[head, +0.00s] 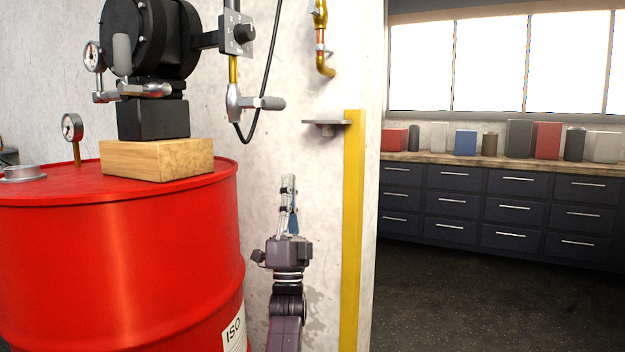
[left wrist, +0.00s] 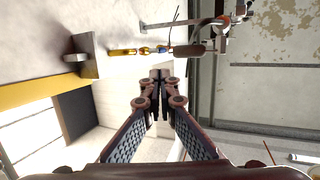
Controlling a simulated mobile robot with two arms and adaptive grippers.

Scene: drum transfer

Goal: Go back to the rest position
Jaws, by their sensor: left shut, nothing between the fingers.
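My left gripper (head: 288,190) points upward in the head view, in front of the pale wall and to the right of the red drum (head: 120,270). In the left wrist view its fingers (left wrist: 160,80) are closed together with nothing between them. A black pump-like unit (head: 150,45) sits on a wooden block (head: 157,160) on the drum's top. A gap shows between the gripper and the drum. My right gripper is in neither view.
A lever valve (head: 240,105) with a hanging black cable and a small metal wall bracket (head: 326,123) are above the gripper. A yellow strip (head: 353,230) marks the wall's edge. Dark drawer cabinets (head: 500,205) stand at the back right, with open dark floor (head: 480,300) before them.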

